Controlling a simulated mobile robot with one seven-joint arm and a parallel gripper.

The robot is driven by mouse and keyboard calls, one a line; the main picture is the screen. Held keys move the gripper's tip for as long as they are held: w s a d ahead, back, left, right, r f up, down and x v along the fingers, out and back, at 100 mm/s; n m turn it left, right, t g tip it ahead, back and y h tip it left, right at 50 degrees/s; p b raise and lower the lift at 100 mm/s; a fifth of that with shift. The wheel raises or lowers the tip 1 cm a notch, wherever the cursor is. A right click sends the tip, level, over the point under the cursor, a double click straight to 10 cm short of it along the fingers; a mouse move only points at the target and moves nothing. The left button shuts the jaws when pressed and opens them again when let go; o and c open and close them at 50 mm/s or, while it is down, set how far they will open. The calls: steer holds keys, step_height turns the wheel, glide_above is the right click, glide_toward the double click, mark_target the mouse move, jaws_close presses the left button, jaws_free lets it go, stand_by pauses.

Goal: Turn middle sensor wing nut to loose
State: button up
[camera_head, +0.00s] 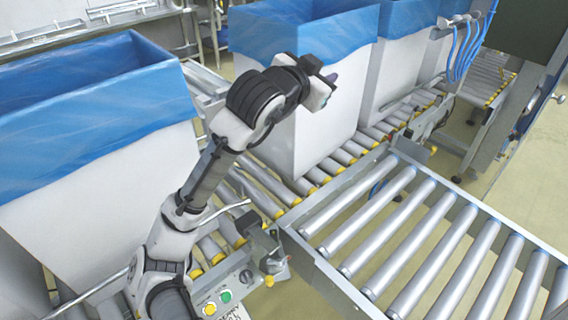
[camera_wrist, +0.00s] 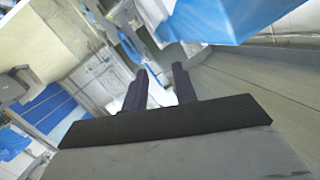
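No wing nut can be made out for certain in either view. A small grey bracket (camera_head: 262,246) with a yellowish part at its lower end stands on the conveyor side near the button box; I cannot tell if it is the middle sensor. My gripper (camera_head: 330,78) is raised in front of the middle blue-lined box, well above and away from that bracket. In the wrist view, the two dark fingers of my gripper (camera_wrist: 161,88) stand apart with a gap between them and nothing held.
White boxes with blue liners stand at left (camera_head: 100,165), middle (camera_head: 300,130) and back right. A roller conveyor (camera_head: 425,245) fills the lower right. A button box (camera_head: 225,297) sits beside my arm. Blue hoses (camera_head: 467,50) hang at upper right.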

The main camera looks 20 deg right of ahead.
steer(key=s+d+f+m+g+y, duration=0.25)
steer(key=d+f, duration=0.25)
steer(key=f, duration=0.3)
steer(key=m+g+y+p, duration=0.2)
steer(key=g+y+p, duration=0.3)
steer(key=y, duration=1)
glide_toward(284, 256)
steer(key=shift+g, duration=0.55)
steer(key=x, duration=0.5)
steer(key=w+x, duration=0.1)
steer(key=x, duration=0.1)
steer(key=shift+w+a+f, duration=0.1)
steer(key=shift+a+f, duration=0.05)
steer(key=shift+f, duration=0.1)
steer(key=shift+a+f, duration=0.15)
steer(key=shift+f, duration=0.35)
jaws_close()
